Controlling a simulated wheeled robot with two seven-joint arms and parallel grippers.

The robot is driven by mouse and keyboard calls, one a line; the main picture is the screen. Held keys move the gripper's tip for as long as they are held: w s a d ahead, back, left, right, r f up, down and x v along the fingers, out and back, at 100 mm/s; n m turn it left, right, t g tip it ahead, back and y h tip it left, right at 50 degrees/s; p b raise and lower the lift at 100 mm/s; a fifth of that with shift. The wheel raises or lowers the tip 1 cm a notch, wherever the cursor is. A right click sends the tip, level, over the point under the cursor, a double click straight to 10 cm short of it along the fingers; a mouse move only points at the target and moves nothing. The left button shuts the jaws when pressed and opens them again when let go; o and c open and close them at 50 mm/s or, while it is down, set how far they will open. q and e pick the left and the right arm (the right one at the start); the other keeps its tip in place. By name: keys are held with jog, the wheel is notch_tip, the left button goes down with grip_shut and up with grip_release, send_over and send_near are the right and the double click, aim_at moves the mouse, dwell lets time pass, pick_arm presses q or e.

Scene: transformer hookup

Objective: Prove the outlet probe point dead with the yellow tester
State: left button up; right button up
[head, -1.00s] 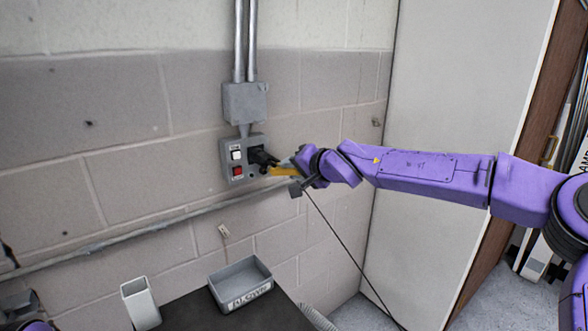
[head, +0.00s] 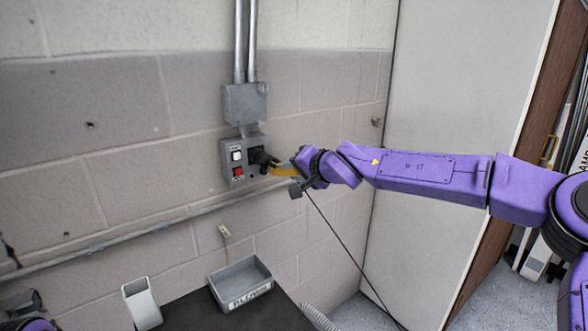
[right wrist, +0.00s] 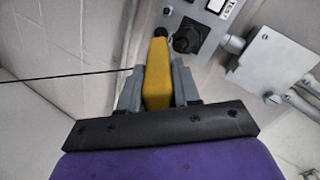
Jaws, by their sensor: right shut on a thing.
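The yellow tester (head: 284,170) is held in my right gripper (head: 292,172), its tip reaching toward the grey outlet box (head: 229,161) on the wall. In the right wrist view the tester (right wrist: 157,80) stands between both fingers of the gripper (right wrist: 157,88), its far end at the face of the outlet panel (right wrist: 205,22). A black plug or knob (head: 262,157) sticks out of the box beside the tester tip. I cannot tell whether the tip touches the probe point, which is hidden. Only a bit of my left arm shows at the lower left; its gripper is not clearly seen.
The box carries a white switch (head: 236,155) and a red switch (head: 238,171). A grey junction box (head: 245,103) with conduits sits above. A thin black cable (head: 345,243) hangs from near the gripper. A grey labelled tray (head: 240,283) and a white holder (head: 141,303) stand below.

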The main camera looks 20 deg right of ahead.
dwell(0.5)
jog(key=s+d, duration=0.2)
jog(key=s, duration=0.4)
jog(key=shift+s+d, duration=0.2)
jog(key=shift+s, duration=0.1)
